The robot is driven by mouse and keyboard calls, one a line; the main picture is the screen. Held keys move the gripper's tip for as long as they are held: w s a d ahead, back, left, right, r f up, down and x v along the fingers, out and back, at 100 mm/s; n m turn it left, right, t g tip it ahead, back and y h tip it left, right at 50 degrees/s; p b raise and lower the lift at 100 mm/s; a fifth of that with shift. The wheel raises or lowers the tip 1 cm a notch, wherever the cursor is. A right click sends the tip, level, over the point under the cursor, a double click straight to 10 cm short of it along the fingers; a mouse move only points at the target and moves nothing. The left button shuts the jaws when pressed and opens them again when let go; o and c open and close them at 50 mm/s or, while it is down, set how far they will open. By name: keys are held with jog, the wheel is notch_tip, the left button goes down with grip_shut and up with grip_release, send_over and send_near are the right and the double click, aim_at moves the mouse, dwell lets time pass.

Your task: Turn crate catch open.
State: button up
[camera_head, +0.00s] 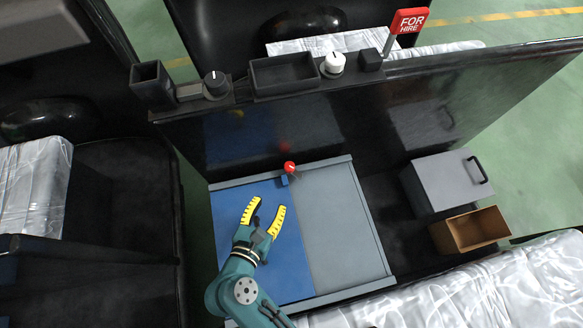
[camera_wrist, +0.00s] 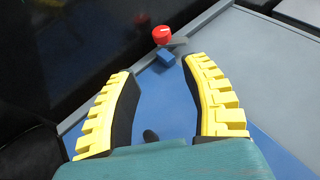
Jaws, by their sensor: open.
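A red round knob (camera_head: 290,167) with a white mark sits at the back edge of a flat blue and grey panel (camera_head: 340,225). A small blue block (camera_head: 284,181) is just in front of the knob. I cannot tell for sure if this knob is the crate catch. My gripper (camera_head: 268,204) is open and empty over the blue half, in front of the knob and apart from it. In the wrist view the red knob (camera_wrist: 162,35) and blue block (camera_wrist: 166,56) show just beyond the yellow fingertips (camera_wrist: 160,68).
A grey box (camera_head: 445,180) with a black handle and an open brown box (camera_head: 472,230) stand at the right. A dark upright panel (camera_head: 375,115) rises behind the knob. Its top ledge carries a white knob (camera_head: 333,63), a dark knob (camera_head: 215,83) and trays.

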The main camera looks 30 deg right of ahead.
aim_at(288, 170)
jog(key=b+x, duration=0.5)
jog(key=x, duration=0.9)
jog(key=shift+w+d+b, duration=0.15)
jog(key=shift+d+b, duration=0.15)
jog(key=shift+d, duration=0.05)
jog(key=shift+w+d+f, duration=0.1)
jog(key=shift+w+d, duration=0.2)
jog(key=shift+s+a, duration=0.1)
grip_shut()
